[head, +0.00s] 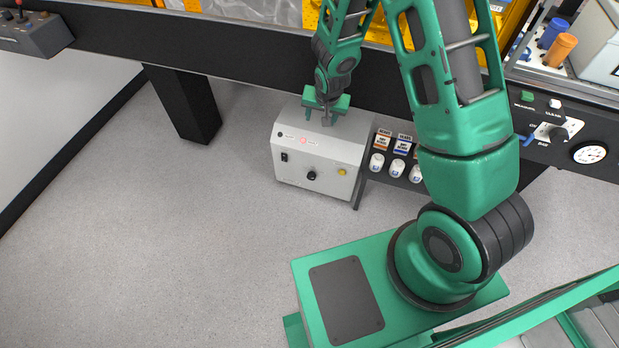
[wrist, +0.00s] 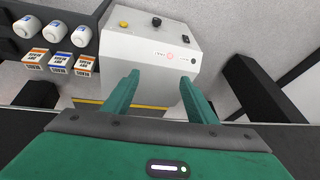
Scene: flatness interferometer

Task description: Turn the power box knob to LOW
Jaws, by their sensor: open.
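The power box (head: 314,155) is a light grey cabinet on the floor below the dark table edge. Its black knob (head: 311,175) is in the middle of the front face, with a yellow button to its right and a black switch to its left. In the wrist view the knob (wrist: 156,21) shows near the top, beyond the box's top edge. The knob's setting and any LOW mark are too small to read. My gripper (head: 326,112) is open and empty above the top of the box, apart from the knob. Its two green fingers (wrist: 157,88) show in the wrist view.
A dark rack (head: 375,176) with several white bottles and labelled cards stands to the right of the box. A black table leg (head: 186,105) is to the left. The dark table edge (head: 235,57) runs above. Floor (head: 215,215) in front of the box is clear.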

